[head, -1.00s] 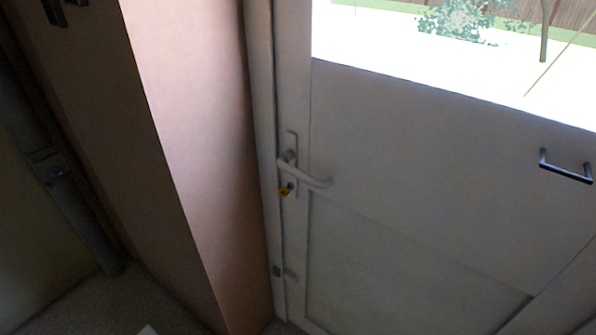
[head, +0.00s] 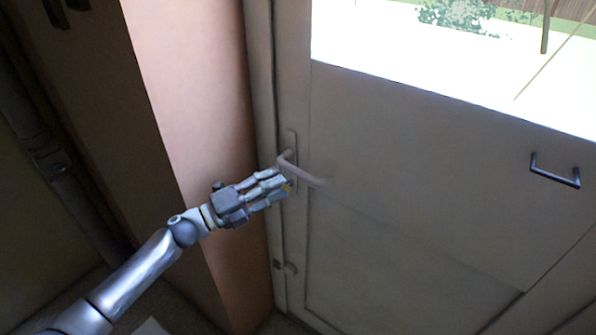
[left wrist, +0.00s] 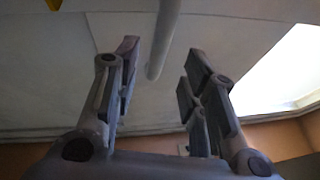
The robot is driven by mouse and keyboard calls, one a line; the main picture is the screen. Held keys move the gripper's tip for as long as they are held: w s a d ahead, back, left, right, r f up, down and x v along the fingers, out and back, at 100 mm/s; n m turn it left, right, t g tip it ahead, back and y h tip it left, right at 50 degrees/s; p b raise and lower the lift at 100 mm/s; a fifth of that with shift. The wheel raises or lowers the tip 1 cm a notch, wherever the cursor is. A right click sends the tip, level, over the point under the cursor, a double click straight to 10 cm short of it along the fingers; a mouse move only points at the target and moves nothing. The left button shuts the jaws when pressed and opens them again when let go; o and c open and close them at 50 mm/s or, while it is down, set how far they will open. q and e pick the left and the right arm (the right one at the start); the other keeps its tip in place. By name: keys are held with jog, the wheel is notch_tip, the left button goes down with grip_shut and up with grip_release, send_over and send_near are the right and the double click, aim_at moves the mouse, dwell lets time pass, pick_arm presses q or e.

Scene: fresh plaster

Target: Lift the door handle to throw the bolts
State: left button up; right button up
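The door handle (head: 309,178) is a pale lever on a narrow upright plate near the door's left edge. Its lever points right and slopes slightly down. My left gripper (head: 284,184) is in front of the plate, just below and left of the lever. In the left wrist view my left gripper (left wrist: 162,65) has its fingers spread, and the lever (left wrist: 164,40) shows in the gap between them. I cannot tell whether they touch it. My right gripper is not in view.
The pale door (head: 420,180) has a bright window (head: 420,50) above and a dark bar handle (head: 555,172) at the right. A pinkish wall edge (head: 195,100) stands close left of the door frame. A pipe (head: 50,160) runs at the far left.

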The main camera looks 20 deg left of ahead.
aim_at(294, 174)
pick_arm(q)
jog(key=p+x, duration=0.1)
jog(key=x, duration=0.5)
jog(key=shift+a+r+p, duration=0.1)
jog(key=shift+p, duration=0.3)
jog(key=shift+w+d, duration=0.4)
jog(key=shift+w, duration=0.05)
grip_shut()
